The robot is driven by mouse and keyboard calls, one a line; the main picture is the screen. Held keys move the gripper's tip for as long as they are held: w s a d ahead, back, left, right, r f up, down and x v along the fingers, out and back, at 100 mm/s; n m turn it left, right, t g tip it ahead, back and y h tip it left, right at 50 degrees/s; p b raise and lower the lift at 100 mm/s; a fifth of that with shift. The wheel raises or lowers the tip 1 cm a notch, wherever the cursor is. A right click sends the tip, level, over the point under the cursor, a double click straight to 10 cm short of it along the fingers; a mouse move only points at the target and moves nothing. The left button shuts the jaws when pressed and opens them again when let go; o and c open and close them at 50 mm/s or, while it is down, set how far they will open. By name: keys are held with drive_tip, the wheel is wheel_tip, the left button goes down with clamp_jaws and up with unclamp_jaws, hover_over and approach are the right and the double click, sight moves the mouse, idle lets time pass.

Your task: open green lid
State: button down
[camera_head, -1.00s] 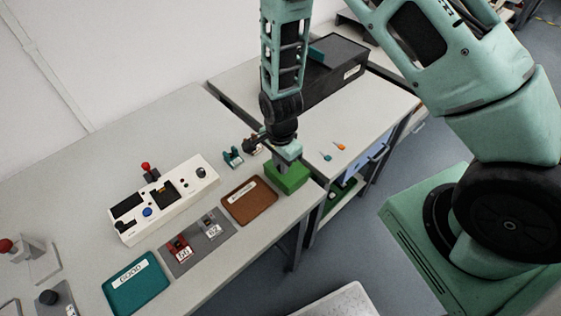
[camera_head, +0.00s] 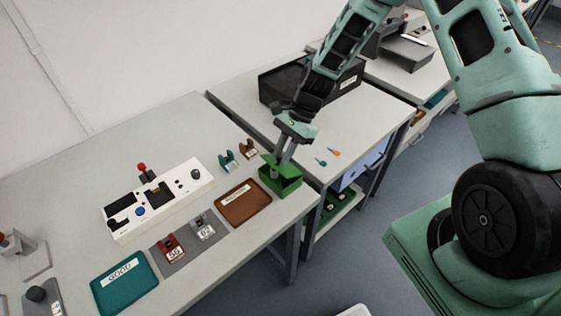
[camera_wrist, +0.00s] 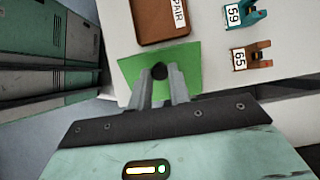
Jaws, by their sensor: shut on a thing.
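The green box (camera_head: 283,184) stands near the right front corner of the workbench. Its green lid (camera_wrist: 185,56) is tilted up at the far left side, and the box's inside partly shows in the head view. My gripper (camera_head: 280,163) is shut on the lid's dark round knob (camera_wrist: 159,71), which sits between the fingertips in the wrist view. The fingers hide part of the lid and knob.
A brown tray (camera_head: 243,216) lies just left of the box. Teal and brown numbered holders (camera_head: 227,161) stand behind it. A white control panel (camera_head: 158,200) and a teal GOOD tray (camera_head: 125,283) lie further left. A black bin (camera_head: 335,90) stands on the adjoining table.

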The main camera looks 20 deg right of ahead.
drive_tip(key=d+y, duration=0.1)
drive_tip(key=d+y+b, duration=0.1)
drive_tip(key=y, duration=0.1)
drive_tip(key=shift+w+r+g, duration=0.15)
drive_tip(key=shift+w+g, duration=0.15)
drive_tip(key=shift+w, duration=0.05)
drive_tip(key=w+d+f+g+y+b, duration=0.2)
drive_tip(key=d+y+b, duration=0.4)
drive_tip(key=y+b, duration=0.3)
drive_tip(key=shift+d+g+y, duration=0.15)
drive_tip(key=shift+g+y, duration=0.35)
drive_tip(key=shift+g, duration=0.3)
drive_tip(key=shift+b, duration=0.35)
drive_tip(key=c, duration=1.3)
unclamp_jaws()
